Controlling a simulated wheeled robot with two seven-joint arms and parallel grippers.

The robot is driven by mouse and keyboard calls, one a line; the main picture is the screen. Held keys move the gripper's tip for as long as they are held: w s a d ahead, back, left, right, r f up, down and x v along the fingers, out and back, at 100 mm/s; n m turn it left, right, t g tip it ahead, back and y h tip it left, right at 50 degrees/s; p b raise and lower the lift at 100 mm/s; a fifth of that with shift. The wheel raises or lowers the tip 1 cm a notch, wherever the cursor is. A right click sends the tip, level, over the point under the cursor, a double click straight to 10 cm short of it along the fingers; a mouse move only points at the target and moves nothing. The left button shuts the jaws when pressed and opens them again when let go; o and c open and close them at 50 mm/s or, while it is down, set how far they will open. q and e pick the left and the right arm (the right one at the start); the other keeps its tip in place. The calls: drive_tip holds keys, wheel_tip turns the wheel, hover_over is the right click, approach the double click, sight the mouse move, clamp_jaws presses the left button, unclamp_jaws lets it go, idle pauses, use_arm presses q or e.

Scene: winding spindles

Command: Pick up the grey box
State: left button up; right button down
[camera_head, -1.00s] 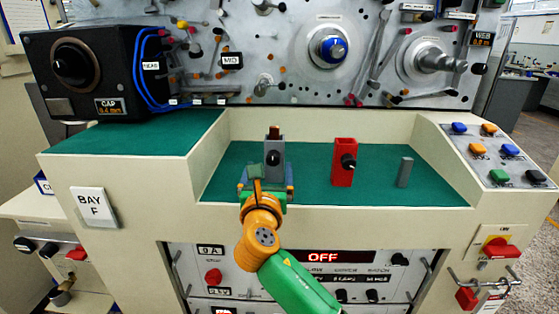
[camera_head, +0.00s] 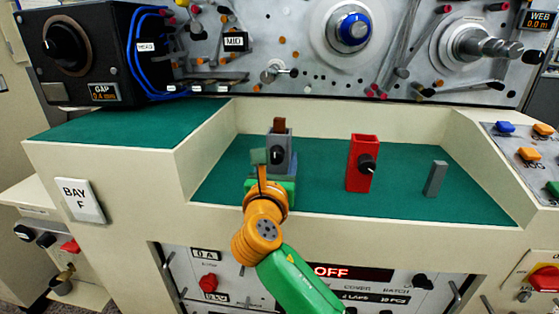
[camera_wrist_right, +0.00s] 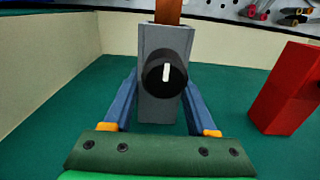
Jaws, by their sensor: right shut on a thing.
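The grey box (camera_head: 287,143) stands upright over the green recessed deck, with a black knob on its front and a brown piece (camera_head: 279,124) sticking up from its top. It also shows upright in the right wrist view (camera_wrist_right: 156,112). My right gripper (camera_head: 278,168) is shut on the grey box, with a blue finger along each side of it. The wrist view shows both fingers (camera_wrist_right: 163,92) flanking the box below its knob. I cannot tell whether the box's base touches the deck. My left gripper is not in view.
A red box (camera_head: 361,160) with a black knob stands to the right on the green deck (camera_head: 320,185). A small grey block (camera_head: 435,178) stands farther right. Cream walls enclose the recess. A black unit (camera_head: 85,60) with blue cables stands at the upper left.

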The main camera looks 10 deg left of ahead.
sight(278, 149)
drive_tip(key=shift+w+r, duration=0.1)
drive_tip(key=shift+r, duration=0.6)
drive_tip(key=s+r, duration=0.1)
drive_tip(key=r, duration=0.1)
drive_tip(key=s+r+p, duration=0.1)
drive_tip(key=s+r, duration=0.1)
drive_tip(key=r, duration=0.1)
drive_tip(key=s+r, duration=0.1)
drive_tip(key=r, duration=0.1)
drive_tip(key=shift+s+d+r, duration=0.2)
drive_tip(key=shift+s+d, duration=0.05)
drive_tip(key=shift+s, duration=0.05)
drive_tip(key=s+d+r, duration=0.1)
drive_tip(key=s+r, duration=0.3)
drive_tip(key=s, duration=0.5)
drive_tip(key=shift+s, duration=0.2)
drive_tip(key=shift+d, duration=0.1)
drive_tip(key=w+f, duration=0.4)
drive_tip(key=w+a+f, duration=0.1)
drive_tip(key=w+f, duration=0.2)
drive_tip(key=w, duration=0.2)
drive_tip(key=w+f+b, duration=0.1)
drive_tip(key=w+f, duration=0.3)
drive_tip(key=shift+w+a+f, duration=0.35)
drive_tip(key=shift+w, duration=0.05)
